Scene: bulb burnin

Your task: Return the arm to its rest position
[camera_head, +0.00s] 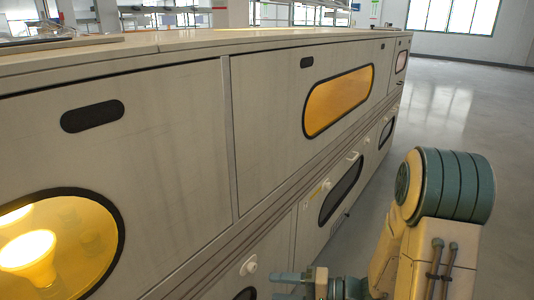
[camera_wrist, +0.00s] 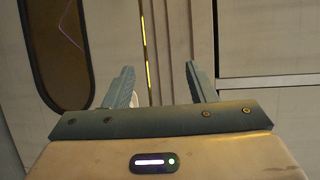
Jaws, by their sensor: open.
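My gripper (camera_wrist: 160,85) is open and empty in the wrist view, its two grey-blue fingers apart in front of pale cabinet panels. In the head view my gripper (camera_head: 290,284) shows at the bottom, partly cut off by the frame edge, close to the lower part of the cabinet. My yellow and teal arm is bent at the lower right of the head view. I cannot tell whether the gripper touches the cabinet.
A long grey cabinet (camera_head: 175,150) fills the left and middle. A lit bulb (camera_head: 30,262) glows behind its amber window at the lower left. Another amber window (camera_head: 338,101) sits farther along. Open grey floor (camera_head: 460,100) lies to the right.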

